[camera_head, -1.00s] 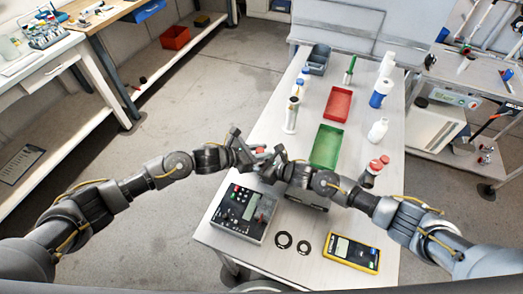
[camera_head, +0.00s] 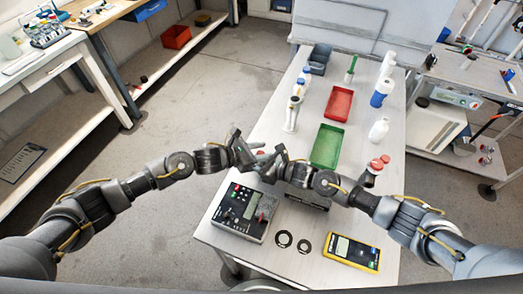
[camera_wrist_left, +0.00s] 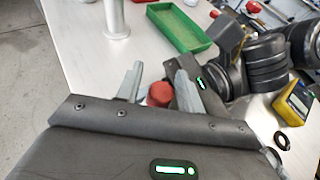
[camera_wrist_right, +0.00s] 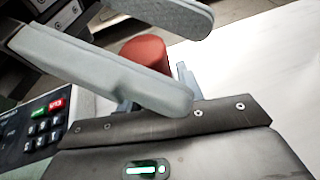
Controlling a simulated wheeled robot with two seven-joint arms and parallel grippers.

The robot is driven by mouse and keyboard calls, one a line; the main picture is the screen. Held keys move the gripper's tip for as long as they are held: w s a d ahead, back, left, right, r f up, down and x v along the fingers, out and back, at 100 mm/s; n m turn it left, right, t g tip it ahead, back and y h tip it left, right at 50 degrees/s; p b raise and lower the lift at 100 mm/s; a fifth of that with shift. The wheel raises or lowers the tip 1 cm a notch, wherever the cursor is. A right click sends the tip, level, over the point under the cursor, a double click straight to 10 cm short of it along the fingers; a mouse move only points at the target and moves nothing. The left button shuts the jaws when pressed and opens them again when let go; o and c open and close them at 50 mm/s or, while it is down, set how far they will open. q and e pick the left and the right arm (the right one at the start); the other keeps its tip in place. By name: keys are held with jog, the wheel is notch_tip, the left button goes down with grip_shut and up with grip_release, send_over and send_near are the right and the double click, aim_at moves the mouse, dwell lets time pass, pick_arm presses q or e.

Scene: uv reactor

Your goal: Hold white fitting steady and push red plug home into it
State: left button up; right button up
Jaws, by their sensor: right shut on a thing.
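A red plug (camera_wrist_right: 145,52) shows in the right wrist view, lined up with the gap between my right gripper's fingers (camera_wrist_right: 155,92). My right gripper is shut on it as far as I can see. In the left wrist view the red plug (camera_wrist_left: 160,93) lies between the spread fingers of my left gripper (camera_wrist_left: 158,77), with a gap on its left side. My left gripper (camera_head: 240,148) is open and meets my right gripper (camera_head: 280,160) above the table's left side. Left fingers cross close before the right wrist camera and hide the plug's lower part. I cannot make out the white fitting.
A green tray (camera_head: 327,147) and a red tray (camera_head: 338,104) lie behind. Red-topped items (camera_head: 376,165) stand right. A white cylinder (camera_head: 291,115) stands back left.

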pick_arm(q)
jog(key=shift+s+d+f, duration=0.3)
jog(key=shift+s, duration=0.25)
jog(key=w+v, duration=0.1)
jog(key=v, duration=1.1)
jog(key=shift+a+r, duration=0.25)
jog(key=shift+r, duration=0.1)
jog(key=shift+c, duration=0.4)
